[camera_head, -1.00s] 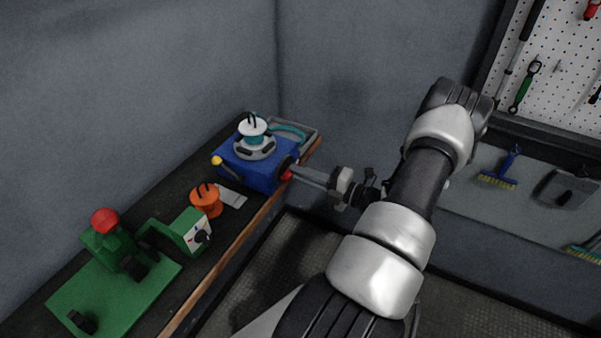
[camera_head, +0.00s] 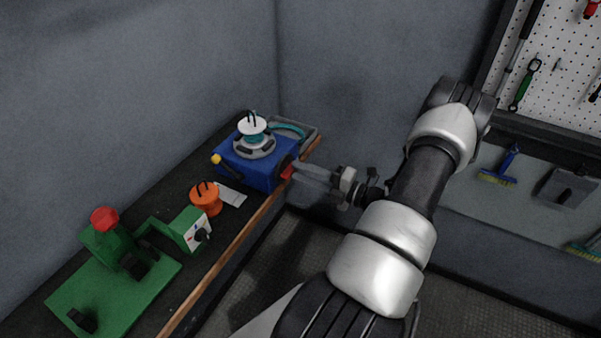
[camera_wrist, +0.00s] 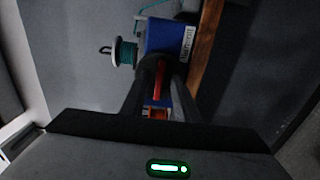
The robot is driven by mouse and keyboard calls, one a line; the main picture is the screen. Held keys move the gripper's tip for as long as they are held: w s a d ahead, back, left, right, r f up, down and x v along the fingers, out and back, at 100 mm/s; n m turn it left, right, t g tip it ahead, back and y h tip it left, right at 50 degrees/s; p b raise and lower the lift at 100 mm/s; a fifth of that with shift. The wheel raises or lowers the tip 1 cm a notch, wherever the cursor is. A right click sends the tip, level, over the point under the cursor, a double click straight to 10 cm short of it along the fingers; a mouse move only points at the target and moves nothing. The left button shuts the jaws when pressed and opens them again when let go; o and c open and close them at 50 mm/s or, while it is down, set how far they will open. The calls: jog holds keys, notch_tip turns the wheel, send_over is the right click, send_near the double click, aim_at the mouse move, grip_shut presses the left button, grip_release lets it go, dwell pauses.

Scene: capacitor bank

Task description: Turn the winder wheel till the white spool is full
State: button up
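The winder is a blue box (camera_head: 254,166) at the far end of the bench, with the white spool (camera_head: 252,125) upright on top. Teal wire is wound on the spool, clearest in the wrist view (camera_wrist: 124,52); how full it is I cannot tell exactly. The dark winder wheel (camera_head: 285,164) is on the box's right side, mostly hidden by my gripper. Its red handle (camera_head: 287,172) sits between my fingertips, also in the wrist view (camera_wrist: 160,80). My gripper (camera_head: 294,171) appears shut on this handle, its fingers coming from the right.
A yellow-knobbed lever (camera_head: 217,160) sticks out at the box's left. An orange spool (camera_head: 206,198) and a green machine with a red knob (camera_head: 104,220) stand nearer on the bench. A grey tray with teal wire (camera_head: 295,130) lies behind the box. A tool pegboard (camera_head: 560,65) hangs at right.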

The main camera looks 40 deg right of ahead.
jog(key=b+v, duration=0.2)
jog(key=v, duration=1.4)
jog(key=shift+s, duration=0.35)
jog(key=shift+o, duration=0.2)
jog(key=shift+d, duration=0.1)
